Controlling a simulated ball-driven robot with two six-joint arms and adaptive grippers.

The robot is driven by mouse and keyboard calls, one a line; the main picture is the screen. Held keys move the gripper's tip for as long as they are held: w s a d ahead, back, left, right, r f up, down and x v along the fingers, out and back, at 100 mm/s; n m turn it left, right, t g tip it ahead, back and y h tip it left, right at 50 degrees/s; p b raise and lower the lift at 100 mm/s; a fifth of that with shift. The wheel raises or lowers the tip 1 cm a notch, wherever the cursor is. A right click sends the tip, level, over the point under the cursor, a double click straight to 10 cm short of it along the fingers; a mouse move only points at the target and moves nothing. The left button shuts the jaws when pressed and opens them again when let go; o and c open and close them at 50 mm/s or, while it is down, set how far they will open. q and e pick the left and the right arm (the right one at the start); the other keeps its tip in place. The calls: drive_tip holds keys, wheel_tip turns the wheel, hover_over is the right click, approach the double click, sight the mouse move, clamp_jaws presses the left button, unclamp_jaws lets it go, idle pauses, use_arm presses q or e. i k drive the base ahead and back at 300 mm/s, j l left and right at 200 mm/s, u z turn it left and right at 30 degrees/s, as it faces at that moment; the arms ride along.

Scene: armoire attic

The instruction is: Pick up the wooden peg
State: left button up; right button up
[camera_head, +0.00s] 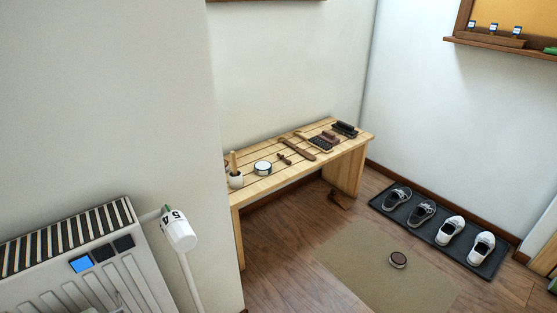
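A slatted wooden bench (262,187) stands against the wall. A small dark brown piece (284,158) lies near the middle of the bench top. Which of these is the wooden peg I cannot tell for sure at this size. Neither of my grippers shows in the head view.
A round tin (262,168), brushes (321,143) and other small items lie on the bench. A white radiator (75,255) and wall corner stand at left.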

sight(281, 157)
drive_tip(key=i+l+u, duration=0.1)
drive_tip(key=u, duration=0.3)
drive_tip(key=l+u, duration=0.2)
drive_tip(key=u, duration=0.25)
drive_tip(key=i+l+u, duration=0.1)
drive_tip(key=u, duration=0.3)
drive_tip(key=l+u, duration=0.35)
drive_tip(key=l, duration=0.4)
drive_tip(key=l+u, duration=0.3)
drive_tip(key=l, duration=0.4)
drive_tip(key=l+u, duration=0.4)
drive_tip(key=l, duration=0.55)
drive_tip(key=k+l+u, duration=0.1)
drive_tip(key=l+u, duration=0.3)
drive_tip(key=l, duration=0.5)
